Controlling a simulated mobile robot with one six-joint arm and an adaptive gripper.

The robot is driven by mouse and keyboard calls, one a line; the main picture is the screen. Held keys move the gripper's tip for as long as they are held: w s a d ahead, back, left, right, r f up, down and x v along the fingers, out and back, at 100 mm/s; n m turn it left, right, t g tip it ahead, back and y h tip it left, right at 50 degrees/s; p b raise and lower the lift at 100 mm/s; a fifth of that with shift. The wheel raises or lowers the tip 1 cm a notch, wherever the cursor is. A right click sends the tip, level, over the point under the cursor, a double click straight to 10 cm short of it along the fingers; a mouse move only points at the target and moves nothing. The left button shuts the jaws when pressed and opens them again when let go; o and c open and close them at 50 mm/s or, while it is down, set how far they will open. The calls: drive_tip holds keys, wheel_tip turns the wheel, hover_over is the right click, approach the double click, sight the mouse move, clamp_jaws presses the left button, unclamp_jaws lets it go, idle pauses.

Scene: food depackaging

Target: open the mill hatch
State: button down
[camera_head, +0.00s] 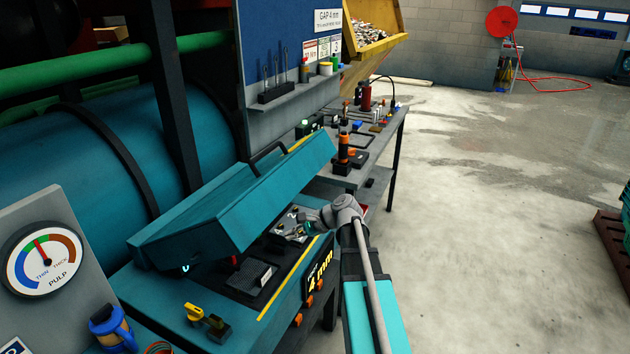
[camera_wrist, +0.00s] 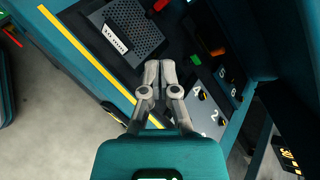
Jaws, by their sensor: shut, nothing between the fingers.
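The mill hatch (camera_head: 240,205) is a long teal lid with a black bar handle (camera_head: 268,157) on top. It stands raised and tilted above the mill's opening in the head view. In the wrist view my gripper (camera_wrist: 160,64) is shut and empty, over the dark recess. Whether it touches the hatch is not clear.
In the recess are a dark perforated block (camera_wrist: 128,30) labelled 10 mm and a numbered plate (camera_wrist: 205,110). A workbench (camera_head: 385,130) with tools stands behind. A pulp gauge (camera_head: 43,258) is at left. The floor on the right is open.

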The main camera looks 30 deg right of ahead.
drive_tip(key=w+d+r+m+t+y+b, duration=0.1)
drive_tip(key=w+d+m+t, duration=0.15)
drive_tip(key=d, duration=0.25)
drive_tip(key=w+d+r+m+t+y+b, duration=0.1)
drive_tip(key=d+r+m+t+b, duration=0.1)
drive_tip(key=d+m, duration=0.25)
drive_tip(key=m+t+b, duration=0.2)
drive_tip(key=m+t, duration=0.3)
approach(309, 169)
drive_tip(key=s+d+f, duration=0.3)
drive_tip(key=s, duration=0.1)
drive_tip(key=shift+w+d+f+g, duration=0.15)
drive_tip(key=shift+d+g, duration=0.1)
drive_tip(key=shift+w+a, duration=0.15)
drive_tip(key=p+x, duration=0.1)
drive_tip(key=x, duration=0.2)
drive_tip(key=p+x, duration=0.1)
drive_tip(key=x, duration=0.3)
drive_tip(key=r+p+x, duration=0.1)
drive_tip(key=x, duration=0.2)
drive_tip(key=shift+w+a+r, duration=0.15)
drive_tip(key=shift+w+a, duration=0.05)
drive_tip(key=shift+w, duration=0.05)
drive_tip(key=shift+w+a+r+p, duration=0.2)
drive_tip(key=shift+r+p, duration=0.25)
drive_tip(key=shift+r, duration=0.05)
drive_tip(key=shift+w+a+r+p, duration=0.25)
drive_tip(key=shift+r+p, duration=0.15)
drive_tip(key=shift+r, duration=0.1)
drive_tip(key=shift+a, duration=0.1)
